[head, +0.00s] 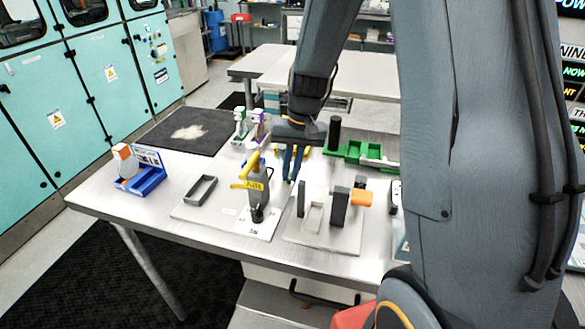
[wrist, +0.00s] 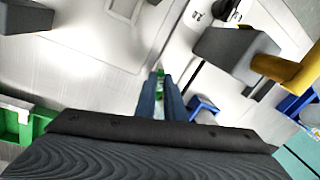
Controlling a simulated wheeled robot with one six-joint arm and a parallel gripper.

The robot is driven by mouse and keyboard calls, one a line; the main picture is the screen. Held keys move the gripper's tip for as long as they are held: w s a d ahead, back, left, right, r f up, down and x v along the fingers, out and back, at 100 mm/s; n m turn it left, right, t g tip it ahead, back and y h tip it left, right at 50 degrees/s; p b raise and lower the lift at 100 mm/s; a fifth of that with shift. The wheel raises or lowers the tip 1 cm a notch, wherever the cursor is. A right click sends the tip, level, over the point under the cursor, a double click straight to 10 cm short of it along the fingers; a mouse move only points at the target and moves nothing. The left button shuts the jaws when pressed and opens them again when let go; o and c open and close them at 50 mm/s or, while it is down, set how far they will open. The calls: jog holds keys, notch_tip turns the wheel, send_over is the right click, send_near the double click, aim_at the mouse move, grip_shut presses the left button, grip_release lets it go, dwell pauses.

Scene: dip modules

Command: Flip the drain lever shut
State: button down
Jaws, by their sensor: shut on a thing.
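A grey upright fixture (head: 257,185) with a yellow label stands on a white plate, left of my gripper. A yellow lever (head: 253,162) slants at its top, and a yellow piece (head: 238,185) sticks out to its left. The yellow lever (wrist: 285,70) and grey body (wrist: 235,52) also show at the right in the wrist view. My gripper (head: 293,178) points down just right of the fixture, apart from the lever. Its blue fingers (wrist: 164,85) are close together, with a small green piece (wrist: 160,76) between the tips. What that piece is, I cannot tell.
A plate with dark posts (head: 340,207) and an orange block (head: 361,197) lies to the right. A green tray (head: 355,152) stands behind it. A dark open frame (head: 201,190) and a blue holder (head: 142,180) are at the left. The table's front left is clear.

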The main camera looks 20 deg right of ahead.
jog(key=c, duration=1.8)
grip_release()
jog(key=shift+c, duration=0.2)
jog(key=shift+r, duration=0.1)
notch_tip(320, 180, up, 8)
jog(key=d+b, duration=0.1)
jog(key=shift+f+b, duration=0.2)
jog(key=shift+b, duration=0.2)
jog(key=shift+s+d, duration=0.1)
jog(key=shift+s, duration=0.05)
